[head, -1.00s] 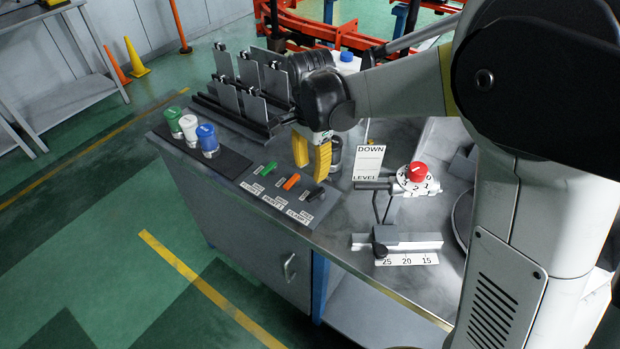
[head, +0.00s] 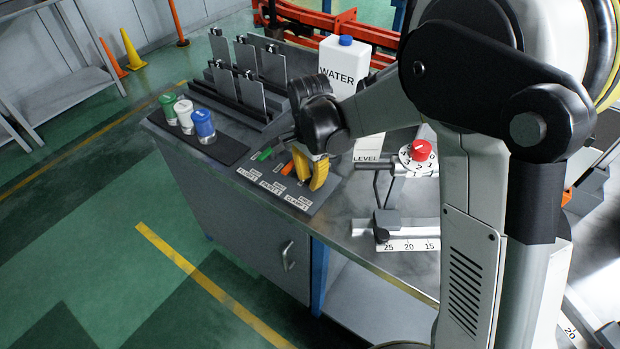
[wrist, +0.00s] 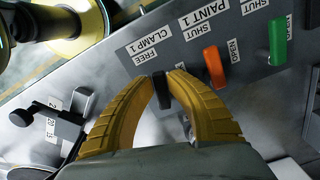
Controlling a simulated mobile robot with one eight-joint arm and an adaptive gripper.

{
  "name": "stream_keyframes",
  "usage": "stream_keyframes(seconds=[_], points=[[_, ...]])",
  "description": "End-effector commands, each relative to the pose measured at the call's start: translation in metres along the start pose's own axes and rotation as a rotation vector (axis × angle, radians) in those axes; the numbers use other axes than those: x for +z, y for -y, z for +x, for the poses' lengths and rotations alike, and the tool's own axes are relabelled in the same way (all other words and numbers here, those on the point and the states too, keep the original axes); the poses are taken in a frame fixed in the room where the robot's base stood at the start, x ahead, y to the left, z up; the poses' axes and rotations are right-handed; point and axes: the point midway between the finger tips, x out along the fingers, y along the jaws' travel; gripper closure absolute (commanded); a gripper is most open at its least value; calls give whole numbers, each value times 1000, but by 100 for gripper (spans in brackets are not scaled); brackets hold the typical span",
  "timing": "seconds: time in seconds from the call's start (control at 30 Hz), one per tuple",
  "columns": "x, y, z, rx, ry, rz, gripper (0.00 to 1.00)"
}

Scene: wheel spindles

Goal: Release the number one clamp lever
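The black clamp 1 lever (wrist: 161,92) stands on the grey lever panel in the wrist view, beside a label reading FREE and CLAMP 1. My gripper (head: 311,186) is down at the near end of the panel, over this lever. In the wrist view the two curved yellow fingertips (wrist: 162,76) lie on either side of the lever, with only a narrow gap between them. I cannot tell whether they press on it. In the head view the fingers hide most of the lever.
An orange lever (wrist: 214,67) and a green lever (wrist: 277,42) stand in line beside it. A gauge with a red knob (head: 420,149), a sliding block on a scale (head: 388,222) and a white water container (head: 343,69) are close by. Three capped bottles (head: 204,126) stand at the left.

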Motion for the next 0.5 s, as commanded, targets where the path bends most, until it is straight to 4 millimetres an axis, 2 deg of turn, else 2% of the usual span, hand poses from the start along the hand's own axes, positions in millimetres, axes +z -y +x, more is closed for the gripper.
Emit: stream_keyframes(seconds=[0.3, 0.5], points=[[0, -1, 0, 0, 0, -11, 100], [-1, -8, 0, 0, 0, -183, 100]])
